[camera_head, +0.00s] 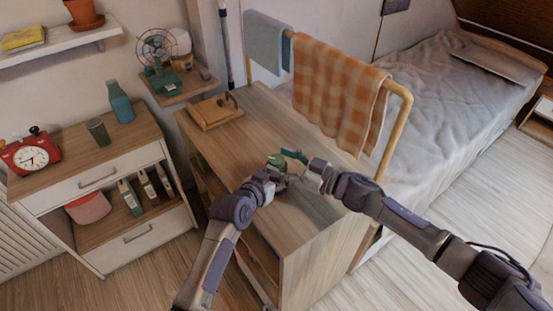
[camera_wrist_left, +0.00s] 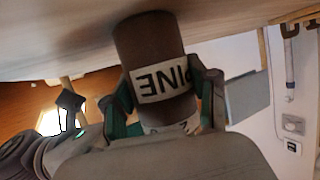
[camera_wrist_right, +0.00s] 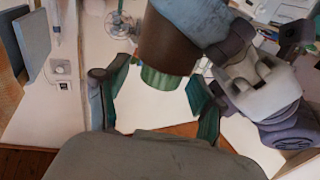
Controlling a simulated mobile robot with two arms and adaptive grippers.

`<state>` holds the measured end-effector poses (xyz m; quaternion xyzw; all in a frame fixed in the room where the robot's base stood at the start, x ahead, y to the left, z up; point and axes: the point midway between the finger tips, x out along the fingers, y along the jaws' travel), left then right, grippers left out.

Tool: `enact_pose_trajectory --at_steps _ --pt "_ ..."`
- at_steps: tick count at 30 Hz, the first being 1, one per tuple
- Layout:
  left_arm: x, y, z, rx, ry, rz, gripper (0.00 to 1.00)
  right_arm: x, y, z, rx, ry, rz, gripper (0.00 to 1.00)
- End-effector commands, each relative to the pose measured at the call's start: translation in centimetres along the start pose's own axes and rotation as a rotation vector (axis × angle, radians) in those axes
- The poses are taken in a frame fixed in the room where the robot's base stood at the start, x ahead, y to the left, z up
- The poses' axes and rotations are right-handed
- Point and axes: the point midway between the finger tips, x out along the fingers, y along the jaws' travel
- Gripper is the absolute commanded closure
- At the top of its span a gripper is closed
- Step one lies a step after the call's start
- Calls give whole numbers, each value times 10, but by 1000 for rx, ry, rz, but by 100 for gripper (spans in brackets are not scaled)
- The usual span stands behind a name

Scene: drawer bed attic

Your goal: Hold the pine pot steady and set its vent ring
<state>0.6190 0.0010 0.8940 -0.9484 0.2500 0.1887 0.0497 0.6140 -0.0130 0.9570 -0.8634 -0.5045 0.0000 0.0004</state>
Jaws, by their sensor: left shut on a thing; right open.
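The pine pot is a brown cylinder with a white PINE label; its body (camera_wrist_left: 150,42) shows large in the left wrist view. My left gripper (camera_wrist_left: 160,85) is shut around it over the label. In the right wrist view the pot's brown side (camera_wrist_right: 165,45) ends in a ribbed green vent ring (camera_wrist_right: 162,80). My right gripper (camera_wrist_right: 157,78) is open, its fingers on either side of the green ring with gaps visible. In the head view the ring's green top (camera_head: 276,161) shows small above the worktop, and my right gripper (camera_head: 297,160) is close on its right.
The pot is over the wooden worktop (camera_head: 225,135). A wooden box-like thing (camera_head: 215,111) lies at its far left end. A rail with a checked towel (camera_head: 335,90) runs along the bed side. A dresser (camera_head: 95,160) with a red clock (camera_head: 30,155) stands left. The worktop's middle is clear.

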Motion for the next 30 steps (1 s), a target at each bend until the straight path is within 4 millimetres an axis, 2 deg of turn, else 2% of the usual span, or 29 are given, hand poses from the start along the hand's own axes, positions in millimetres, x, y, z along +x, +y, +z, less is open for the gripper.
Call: enact_pose_trajectory --at_steps 6,14,25,30 --pt "0 0 0 0 -1 -1 82 15 -1 0 -1 -1 -2 32" --pt "0 0 0 0 -1 0 82 15 -1 0 -1 -1 -1 32" --pt "0 0 0 0 -1 0 82 15 0 0 -1 -1 -1 94" --pt "0 0 0 0 -1 0 82 16 1 0 -3 -1 -28 94"
